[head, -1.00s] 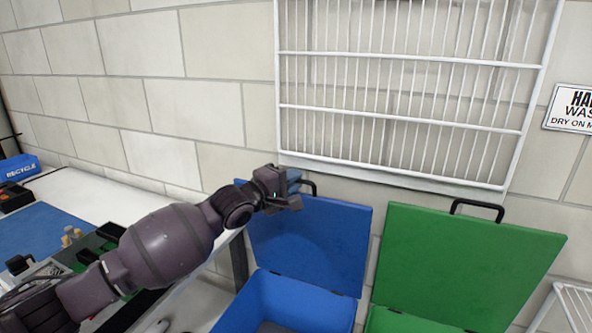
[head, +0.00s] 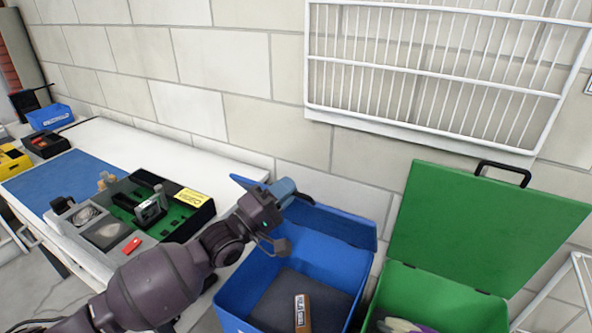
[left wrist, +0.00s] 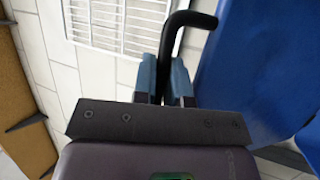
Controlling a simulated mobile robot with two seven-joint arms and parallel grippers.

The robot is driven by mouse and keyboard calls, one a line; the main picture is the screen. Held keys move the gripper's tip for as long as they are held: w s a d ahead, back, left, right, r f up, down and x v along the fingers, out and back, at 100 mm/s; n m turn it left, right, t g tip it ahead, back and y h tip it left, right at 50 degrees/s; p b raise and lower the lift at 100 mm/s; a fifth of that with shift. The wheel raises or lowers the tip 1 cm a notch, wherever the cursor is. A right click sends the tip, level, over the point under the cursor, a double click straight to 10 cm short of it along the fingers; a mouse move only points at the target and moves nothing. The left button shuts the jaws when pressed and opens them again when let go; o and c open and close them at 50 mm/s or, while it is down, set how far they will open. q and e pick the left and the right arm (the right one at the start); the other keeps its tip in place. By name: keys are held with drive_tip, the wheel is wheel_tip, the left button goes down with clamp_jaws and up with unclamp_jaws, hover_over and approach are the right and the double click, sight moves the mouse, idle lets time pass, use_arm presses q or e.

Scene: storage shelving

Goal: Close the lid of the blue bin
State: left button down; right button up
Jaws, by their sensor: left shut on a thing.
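The blue bin (head: 233,299) stands on the floor in front of the wall, with a brown labelled item and a dark surface inside it. Its blue lid (head: 345,222) is tilted, partly lowered over the back of the bin; it also shows in the left wrist view (left wrist: 262,70). My left gripper (head: 284,192) is at the lid's upper left edge. In the left wrist view its blue fingers (left wrist: 166,82) are shut on the lid's black handle (left wrist: 170,38). My right gripper is not in view.
A green bin (head: 455,308) with its green lid (head: 485,217) standing open is right beside the blue bin. A white table (head: 215,160) with a black and green tray (head: 180,222) is at the left. A white wire rack (head: 440,70) hangs on the wall above.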

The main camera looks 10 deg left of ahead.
use_arm(q)
drive_tip(key=shift+s+a+f, duration=0.2)
drive_tip(key=shift+s+f, duration=0.35)
drive_tip(key=shift+s, duration=0.1)
drive_tip(key=shift+s+a+f, duration=0.2)
drive_tip(key=shift+s+f, duration=0.4)
drive_tip(key=shift+s, duration=0.1)
drive_tip(key=shift+s+a+f, duration=0.2)
drive_tip(key=shift+s+f, duration=0.35)
drive_tip(key=shift+s, duration=0.1)
drive_tip(key=c, duration=1.2)
unclamp_jaws()
drive_tip(key=shift+r, duration=0.1)
drive_tip(key=v, duration=0.9)
drive_tip(key=shift+a, duration=0.25)
drive_tip(key=shift+s+a, duration=0.5)
drive_tip(key=shift+s, duration=0.15)
drive_tip(key=shift+w+d+f, duration=0.1)
drive_tip(key=shift+f, duration=0.3)
